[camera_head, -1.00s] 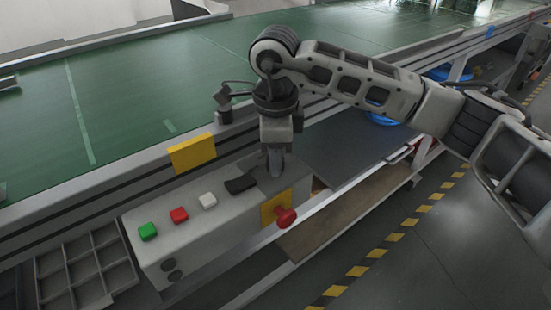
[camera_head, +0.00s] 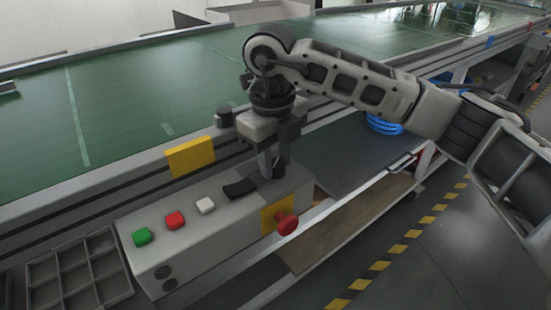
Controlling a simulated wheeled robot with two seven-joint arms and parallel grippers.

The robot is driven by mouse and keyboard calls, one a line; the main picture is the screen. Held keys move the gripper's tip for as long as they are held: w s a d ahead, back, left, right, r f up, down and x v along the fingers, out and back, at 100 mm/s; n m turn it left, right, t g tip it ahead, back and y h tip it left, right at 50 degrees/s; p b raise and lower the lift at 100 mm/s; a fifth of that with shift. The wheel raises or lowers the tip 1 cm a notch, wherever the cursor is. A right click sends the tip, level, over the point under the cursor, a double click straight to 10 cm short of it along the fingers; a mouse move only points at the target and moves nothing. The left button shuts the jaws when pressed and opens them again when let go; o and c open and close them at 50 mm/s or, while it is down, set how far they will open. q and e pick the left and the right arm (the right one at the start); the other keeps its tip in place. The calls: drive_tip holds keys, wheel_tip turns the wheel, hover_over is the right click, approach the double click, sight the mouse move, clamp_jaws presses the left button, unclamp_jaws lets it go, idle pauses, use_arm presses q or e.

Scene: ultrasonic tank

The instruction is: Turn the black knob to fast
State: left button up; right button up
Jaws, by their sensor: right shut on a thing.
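The black knob (camera_head: 278,172) sits on top of the grey control box (camera_head: 200,242), near its right end, and shows only in part below my right gripper. My right gripper (camera_head: 272,165) points down at it and is shut on the knob, its fingers at the knob's sides. The knob's marking and pointer are hidden, so I cannot tell its setting. My left gripper does not show.
The box bears a green button (camera_head: 142,236), a red button (camera_head: 175,220), a white button (camera_head: 206,205), a black switch (camera_head: 240,188) and a red mushroom button (camera_head: 287,223) on its front. A green conveyor (camera_head: 130,110) lies behind. A grey divided tray (camera_head: 75,275) stands left.

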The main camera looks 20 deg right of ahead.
drive_tip(key=shift+r+m, duration=0.15)
drive_tip(key=shift+m, duration=0.35)
drive_tip(key=o, duration=1)
drive_tip(key=shift+c, duration=0.2)
use_arm(q)
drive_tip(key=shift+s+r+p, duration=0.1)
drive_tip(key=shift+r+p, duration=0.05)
drive_tip(key=shift+p, duration=0.6)
use_arm(e)
wheel_tip(320, 180, up, 16)
drive_tip(key=shift+s+a, duration=0.15)
drive_tip(key=shift+a, duration=0.2)
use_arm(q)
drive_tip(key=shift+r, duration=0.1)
use_arm(e)
drive_tip(key=shift+s, duration=0.1)
